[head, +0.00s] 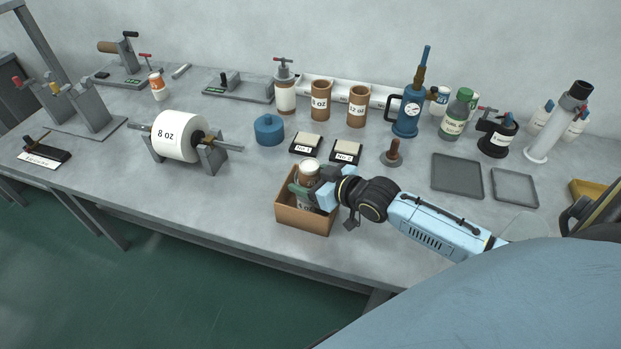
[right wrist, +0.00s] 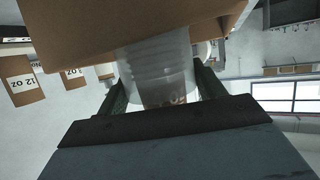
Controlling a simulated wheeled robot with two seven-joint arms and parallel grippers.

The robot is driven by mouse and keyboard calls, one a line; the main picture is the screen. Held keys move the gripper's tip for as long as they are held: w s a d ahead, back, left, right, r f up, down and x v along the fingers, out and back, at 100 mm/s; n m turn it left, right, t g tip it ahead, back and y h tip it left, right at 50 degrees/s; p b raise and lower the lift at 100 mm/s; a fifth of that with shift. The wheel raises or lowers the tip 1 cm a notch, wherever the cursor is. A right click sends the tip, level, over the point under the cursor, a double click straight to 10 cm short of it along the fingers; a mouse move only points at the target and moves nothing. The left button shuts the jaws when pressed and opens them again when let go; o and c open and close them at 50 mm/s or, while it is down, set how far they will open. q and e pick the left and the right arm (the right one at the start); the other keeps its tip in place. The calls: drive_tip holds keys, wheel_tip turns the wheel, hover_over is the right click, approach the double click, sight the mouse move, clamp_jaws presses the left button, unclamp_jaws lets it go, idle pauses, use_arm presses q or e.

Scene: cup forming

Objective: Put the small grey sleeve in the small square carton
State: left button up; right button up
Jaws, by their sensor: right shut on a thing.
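The small square carton (head: 303,218) is brown, open-topped and near the table's front edge. My right gripper (head: 309,190) is at its opening, shut on a pale, see-through grey sleeve with ribbed walls (right wrist: 158,68). In the right wrist view the carton (right wrist: 130,18) lies close against the sleeve, between and beyond the fingers (right wrist: 160,92). I cannot tell whether the sleeve touches the carton's floor. My left gripper is not in view.
Two black-edged pads (head: 306,143) and a blue round block (head: 269,130) lie behind the carton. A roll marked 8 oz (head: 181,136) stands on the left. Brown cup sleeves (head: 320,101) stand at the back. Two grey trays (head: 457,175) lie right.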

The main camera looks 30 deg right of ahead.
drive_tip(key=shift+f, duration=0.1)
drive_tip(key=o, duration=1.2)
drive_tip(key=shift+s+r, duration=0.2)
drive_tip(key=p+v, duration=0.1)
drive_tip(key=v, duration=1)
drive_tip(key=shift+s+r, duration=0.15)
drive_tip(key=shift+s, duration=0.1)
